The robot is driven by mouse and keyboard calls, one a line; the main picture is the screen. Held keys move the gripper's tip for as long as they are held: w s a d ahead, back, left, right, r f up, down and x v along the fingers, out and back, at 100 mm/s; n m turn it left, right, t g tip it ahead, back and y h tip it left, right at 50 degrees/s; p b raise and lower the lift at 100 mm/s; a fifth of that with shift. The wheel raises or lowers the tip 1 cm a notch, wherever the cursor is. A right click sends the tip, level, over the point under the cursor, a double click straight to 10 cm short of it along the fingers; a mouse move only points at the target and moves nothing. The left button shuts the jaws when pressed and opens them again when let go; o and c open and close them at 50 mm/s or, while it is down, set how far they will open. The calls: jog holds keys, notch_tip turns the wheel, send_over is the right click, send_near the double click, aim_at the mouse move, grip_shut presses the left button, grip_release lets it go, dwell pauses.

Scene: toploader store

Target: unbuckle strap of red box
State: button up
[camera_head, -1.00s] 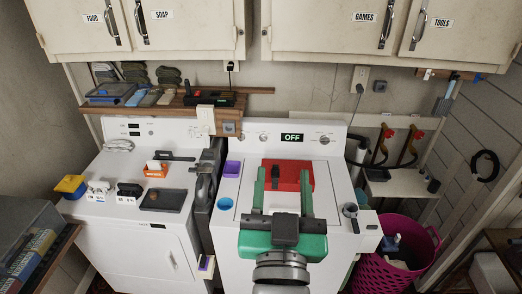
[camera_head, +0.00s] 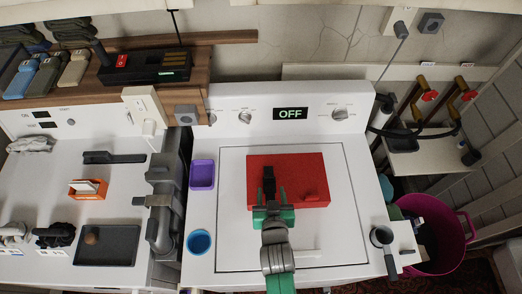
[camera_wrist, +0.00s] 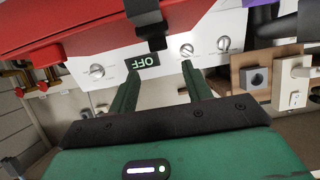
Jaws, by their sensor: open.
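The red box (camera_head: 310,168) sits on the lid of the white top-loader in the head view. A dark strap (camera_head: 269,180) runs over the left part of its top toward the front edge. In the wrist view the red box (camera_wrist: 75,35) fills the upper left, and the black strap (camera_wrist: 145,18) hangs over its edge with a buckle-like block. My green gripper (camera_head: 272,195) is at the box's front edge, with its fingers on either side of the strap's near end. In the wrist view my gripper (camera_wrist: 160,75) is open and empty, its fingers apart from the strap.
A purple container (camera_head: 202,174) and a blue cup (camera_head: 199,242) stand left of the lid. A grey cup with a handle (camera_head: 382,238) is at the right. A wooden shelf (camera_head: 217,60) with tools is behind left. A pink basket (camera_head: 432,235) stands right of the machine.

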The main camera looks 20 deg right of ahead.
aim_at(270, 177)
jog(key=x, duration=0.7)
jog(key=shift+f, duration=0.3)
jog(key=shift+c, duration=0.2)
